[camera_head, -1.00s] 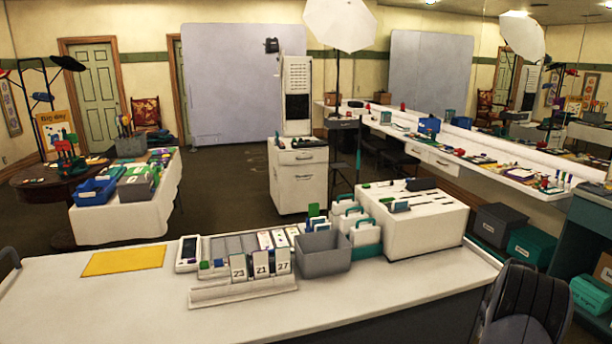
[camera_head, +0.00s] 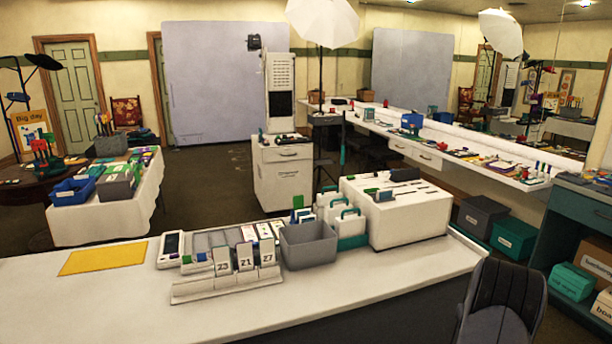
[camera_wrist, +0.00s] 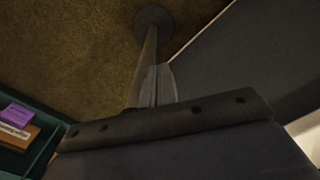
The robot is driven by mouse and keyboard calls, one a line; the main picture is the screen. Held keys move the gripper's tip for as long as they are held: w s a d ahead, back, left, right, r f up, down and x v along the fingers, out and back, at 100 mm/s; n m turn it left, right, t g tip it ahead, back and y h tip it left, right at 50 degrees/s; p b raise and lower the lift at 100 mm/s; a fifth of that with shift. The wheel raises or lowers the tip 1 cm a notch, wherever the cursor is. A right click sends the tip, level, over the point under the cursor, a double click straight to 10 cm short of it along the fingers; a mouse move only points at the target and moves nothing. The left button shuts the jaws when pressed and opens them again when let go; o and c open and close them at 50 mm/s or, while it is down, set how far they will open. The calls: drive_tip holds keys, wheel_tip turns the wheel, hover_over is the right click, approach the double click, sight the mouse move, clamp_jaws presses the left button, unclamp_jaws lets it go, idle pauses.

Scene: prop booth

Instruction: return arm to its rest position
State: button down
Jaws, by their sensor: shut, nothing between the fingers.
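My gripper (camera_wrist: 160,88) shows in the wrist view as two narrow grey fingers side by side, shut with nothing between them. Behind the fingers a dark pole runs to a round base (camera_wrist: 154,18) on the brown carpet. I cannot tell how far the fingers are from the pole. No part of my arm can be made out in the head view, so its full pose is hidden.
A white counter (camera_head: 120,310) crosses the foreground with a grey bin (camera_head: 308,248), number cards and a white slotted box (camera_head: 400,225). A dark chair (camera_head: 503,305) stands at its right end. Teal shelving (camera_head: 578,215) is at the right. Carpet behind the counter is open.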

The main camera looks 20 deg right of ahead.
drive_tip(key=a+b, duration=0.3)
drive_tip(key=a, duration=1.6)
drive_tip(key=shift+s+a, duration=0.35)
drive_tip(key=shift+a, duration=0.05)
